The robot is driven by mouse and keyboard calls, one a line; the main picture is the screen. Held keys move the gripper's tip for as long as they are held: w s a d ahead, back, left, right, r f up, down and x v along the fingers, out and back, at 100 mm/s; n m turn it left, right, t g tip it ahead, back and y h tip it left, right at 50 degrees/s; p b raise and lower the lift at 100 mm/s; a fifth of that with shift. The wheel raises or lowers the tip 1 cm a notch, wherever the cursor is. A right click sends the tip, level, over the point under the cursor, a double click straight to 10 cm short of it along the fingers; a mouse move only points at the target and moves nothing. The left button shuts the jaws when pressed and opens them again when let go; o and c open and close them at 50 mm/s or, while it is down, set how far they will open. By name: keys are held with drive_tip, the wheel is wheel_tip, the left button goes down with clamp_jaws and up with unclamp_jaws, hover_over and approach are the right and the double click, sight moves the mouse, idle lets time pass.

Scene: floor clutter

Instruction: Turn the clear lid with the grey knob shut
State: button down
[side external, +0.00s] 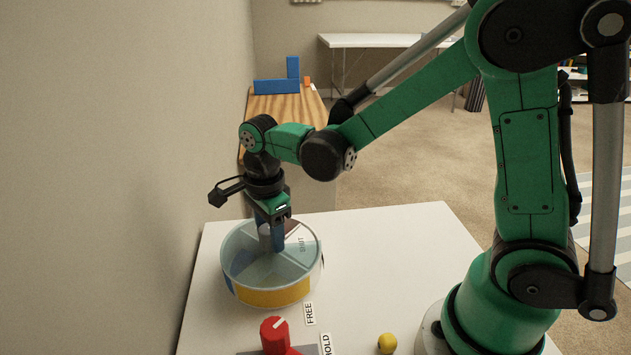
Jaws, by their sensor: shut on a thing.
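A round container with a clear lid (258,277) stands on the white table. Coloured sections, one of them yellow, show through its clear wall. A label reading SHUT shows near the right of the lid. The grey knob (264,233) stands up on the lid, partly hidden by my fingers. My gripper (271,238) points down over the lid with its blue fingers shut on the grey knob. The lid's turned position relative to the container is hard to tell.
The wall is close on the left.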

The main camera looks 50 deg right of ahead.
drive_tip(key=m, duration=0.4)
drive_tip(key=shift+m, duration=2.6)
drive_tip(key=shift+c, duration=1.9)
unclamp_jaws()
drive_tip(key=shift+r, duration=0.1)
drive_tip(key=shift+r, duration=2.7)
